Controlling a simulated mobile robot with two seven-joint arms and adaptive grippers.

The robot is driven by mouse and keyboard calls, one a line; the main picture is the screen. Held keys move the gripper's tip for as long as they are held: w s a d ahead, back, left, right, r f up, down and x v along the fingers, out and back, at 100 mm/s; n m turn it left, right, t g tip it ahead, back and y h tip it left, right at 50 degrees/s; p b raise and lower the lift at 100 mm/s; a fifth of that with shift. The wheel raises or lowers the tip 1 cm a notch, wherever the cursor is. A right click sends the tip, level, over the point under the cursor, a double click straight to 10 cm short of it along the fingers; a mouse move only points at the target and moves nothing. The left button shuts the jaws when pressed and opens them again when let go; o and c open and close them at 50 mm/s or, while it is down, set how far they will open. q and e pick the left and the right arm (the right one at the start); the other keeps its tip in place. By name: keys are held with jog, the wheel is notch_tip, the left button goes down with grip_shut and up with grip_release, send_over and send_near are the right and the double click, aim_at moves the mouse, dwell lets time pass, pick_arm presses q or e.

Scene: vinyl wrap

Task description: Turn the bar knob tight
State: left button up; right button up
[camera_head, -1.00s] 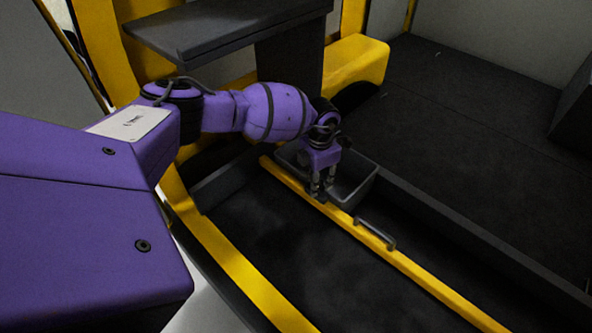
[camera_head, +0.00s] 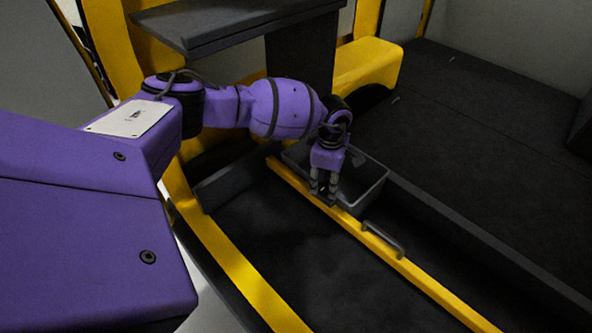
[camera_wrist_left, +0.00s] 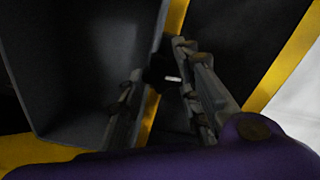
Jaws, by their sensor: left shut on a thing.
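A yellow bar (camera_head: 415,271) runs diagonally across the dark floor trough in the head view. My left gripper (camera_head: 323,195) points down onto the bar, beside the grey bin. In the left wrist view, the gripper (camera_wrist_left: 160,68) has a finger on each side of a small dark knob (camera_wrist_left: 161,76) with a pale mark. The fingers are shut on the knob at the bar (camera_wrist_left: 149,112). The fingers hide the knob in the head view, and its exact angle is hard to tell. My right gripper is not in view.
A grey bin (camera_head: 374,193) sits against the far side of the bar; it also shows in the left wrist view (camera_wrist_left: 75,65). A grey handle (camera_head: 384,239) stands on the bar right of my gripper. A dark shelf (camera_head: 240,30) overhangs behind my arm.

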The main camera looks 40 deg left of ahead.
pick_arm(q)
jog(key=shift+w+a+r+m, duration=0.15)
jog(key=shift+w+a+m, duration=0.05)
jog(key=shift+m, duration=0.2)
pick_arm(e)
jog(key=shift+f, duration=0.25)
pick_arm(q)
jog(key=o, duration=1.1)
jog(key=shift+c, duration=0.2)
jog(key=shift+d, duration=0.2)
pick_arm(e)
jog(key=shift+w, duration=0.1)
